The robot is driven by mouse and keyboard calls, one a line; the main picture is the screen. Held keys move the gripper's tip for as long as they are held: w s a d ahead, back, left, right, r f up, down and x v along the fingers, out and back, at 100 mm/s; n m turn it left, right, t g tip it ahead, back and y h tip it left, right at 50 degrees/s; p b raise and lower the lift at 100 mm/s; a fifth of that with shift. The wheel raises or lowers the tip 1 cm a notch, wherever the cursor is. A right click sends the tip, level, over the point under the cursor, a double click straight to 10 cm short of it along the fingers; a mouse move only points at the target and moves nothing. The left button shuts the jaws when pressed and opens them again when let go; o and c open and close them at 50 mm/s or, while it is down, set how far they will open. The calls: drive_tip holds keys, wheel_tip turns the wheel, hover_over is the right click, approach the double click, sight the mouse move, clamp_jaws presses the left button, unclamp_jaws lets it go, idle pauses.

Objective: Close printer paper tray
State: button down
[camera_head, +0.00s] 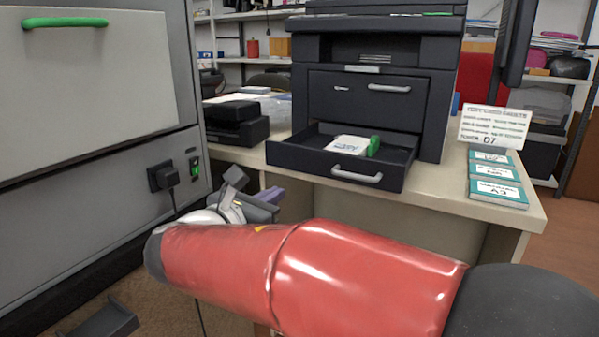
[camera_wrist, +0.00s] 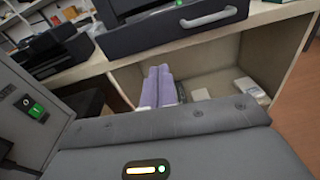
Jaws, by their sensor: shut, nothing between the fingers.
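The black printer (camera_head: 372,50) stands on the desk in the head view. Its paper tray (camera_head: 393,180) is pulled out towards the front, with a grey handle (camera_head: 357,176) on its face. White paper (camera_head: 350,144) and a green piece (camera_head: 374,146) lie in the tray. The tray front also shows at the top of the wrist view (camera_wrist: 165,30). My gripper (camera_head: 274,194) is left of the tray and lower than it, apart from the handle. In the wrist view its two lavender fingers (camera_wrist: 158,86) are side by side, shut and empty.
A large grey cabinet (camera_head: 100,130) with a green handle stands close on the left. The desk (camera_head: 430,196) has an open space beneath its top. Teal boxes (camera_head: 497,192) and a sign (camera_head: 494,127) are on its right. A black device (camera_head: 236,122) sits left of the printer.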

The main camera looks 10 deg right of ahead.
drive_tip(key=a+n, duration=0.1)
drive_tip(key=a, duration=0.1)
drive_tip(key=t, duration=0.1)
approach(304, 160)
drive_tip(key=x, duration=0.6)
drive_tip(key=shift+w+d+b, duration=0.3)
drive_tip(key=shift+b, duration=0.05)
drive_tip(key=p+x, duration=0.1)
drive_tip(key=x, duration=0.8)
drive_tip(key=shift+w+d+p, duration=0.15)
drive_tip(key=shift+w+p, duration=0.1)
drive_tip(key=shift+p, duration=0.1)
drive_tip(key=shift+s, duration=0.1)
